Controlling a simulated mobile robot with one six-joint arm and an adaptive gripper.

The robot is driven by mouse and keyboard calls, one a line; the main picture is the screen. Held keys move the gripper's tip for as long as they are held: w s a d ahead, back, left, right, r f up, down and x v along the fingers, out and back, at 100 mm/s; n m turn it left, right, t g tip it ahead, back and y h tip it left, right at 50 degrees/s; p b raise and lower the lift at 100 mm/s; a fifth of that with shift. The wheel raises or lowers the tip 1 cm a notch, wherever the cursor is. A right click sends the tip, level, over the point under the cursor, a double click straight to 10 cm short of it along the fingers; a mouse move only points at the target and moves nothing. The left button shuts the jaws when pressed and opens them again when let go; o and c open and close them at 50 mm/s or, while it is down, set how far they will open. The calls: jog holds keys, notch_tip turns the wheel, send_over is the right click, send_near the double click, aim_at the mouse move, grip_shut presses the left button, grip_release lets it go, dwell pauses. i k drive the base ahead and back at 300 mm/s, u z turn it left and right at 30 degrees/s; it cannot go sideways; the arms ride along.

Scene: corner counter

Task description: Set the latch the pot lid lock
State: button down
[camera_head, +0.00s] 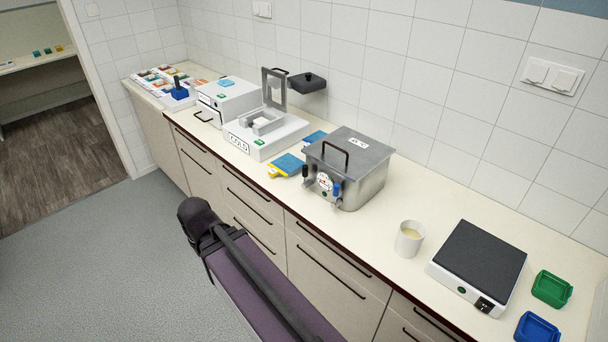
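The pot is a square steel vessel (366,185) on the counter, right of the middle of the view. Its flat grey lid (365,147) lies on top, with a black loop handle (334,153) and a small white label. On the pot's front are a black-tipped lever (305,172), a round white dial (325,181) and a blue-tipped lever (337,188). Which of these is the lid latch, and whether it is engaged, is too small to tell. My gripper cannot be made out in this view.
A white COLD unit (266,138) with a raised grey frame stands left of the pot. Blue-and-yellow pads (286,165) lie between them. A cup (409,239), dark-topped hot plate (480,260), green tray (551,289) and blue tray (537,328) are to the right. The floor is clear at left.

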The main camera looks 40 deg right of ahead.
aim_at(305, 168)
jog(key=z, duration=1.1)
